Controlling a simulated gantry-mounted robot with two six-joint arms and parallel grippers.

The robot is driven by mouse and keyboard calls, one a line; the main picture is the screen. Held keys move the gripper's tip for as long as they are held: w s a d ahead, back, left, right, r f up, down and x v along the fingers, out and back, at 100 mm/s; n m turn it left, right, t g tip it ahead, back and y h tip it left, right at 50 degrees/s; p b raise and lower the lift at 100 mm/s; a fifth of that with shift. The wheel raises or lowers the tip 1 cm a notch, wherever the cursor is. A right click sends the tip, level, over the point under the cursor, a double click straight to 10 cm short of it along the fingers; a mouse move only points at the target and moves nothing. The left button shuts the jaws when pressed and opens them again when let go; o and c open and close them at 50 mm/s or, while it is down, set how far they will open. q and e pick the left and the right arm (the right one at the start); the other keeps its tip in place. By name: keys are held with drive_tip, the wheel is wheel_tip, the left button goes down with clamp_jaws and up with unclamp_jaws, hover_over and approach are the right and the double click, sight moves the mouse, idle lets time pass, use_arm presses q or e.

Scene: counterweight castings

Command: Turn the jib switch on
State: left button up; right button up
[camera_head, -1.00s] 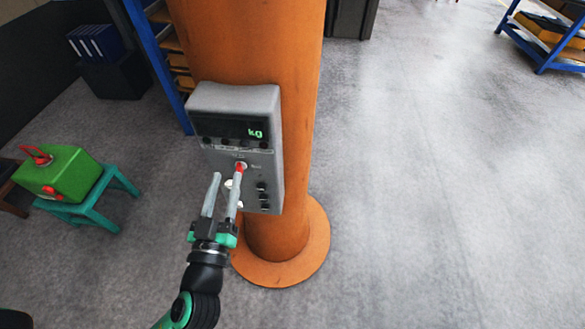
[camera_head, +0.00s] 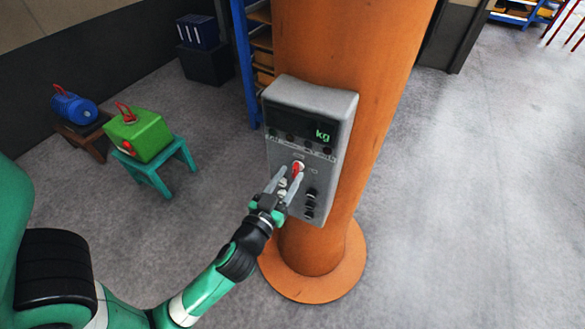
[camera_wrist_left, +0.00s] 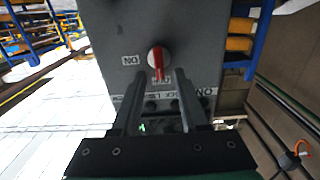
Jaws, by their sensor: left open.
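The jib switch is a round knob with a red pointer (camera_head: 298,167) on the grey control box (camera_head: 335,115). In the left wrist view the knob (camera_wrist_left: 157,56) shows close up, its red pointer aimed down the picture at a partly hidden label. An upside-down label that seems to read ON lies left of the knob there. My left gripper (camera_head: 286,177) is open in front of the knob. In the left wrist view its fingers (camera_wrist_left: 156,76) lie either side of the pointer's line; contact cannot be told. My right gripper is not in view.
The box is fixed to an orange column (camera_head: 385,60) with a round foot. Small dark buttons (camera_head: 311,197) sit low on the panel. A green canister (camera_head: 140,136) stands on a teal stool (camera_head: 150,172) at left. The floor at right is clear.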

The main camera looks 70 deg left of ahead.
sight(296, 169)
use_arm(q)
drive_tip(key=shift+x, duration=1.15)
clamp_jaws()
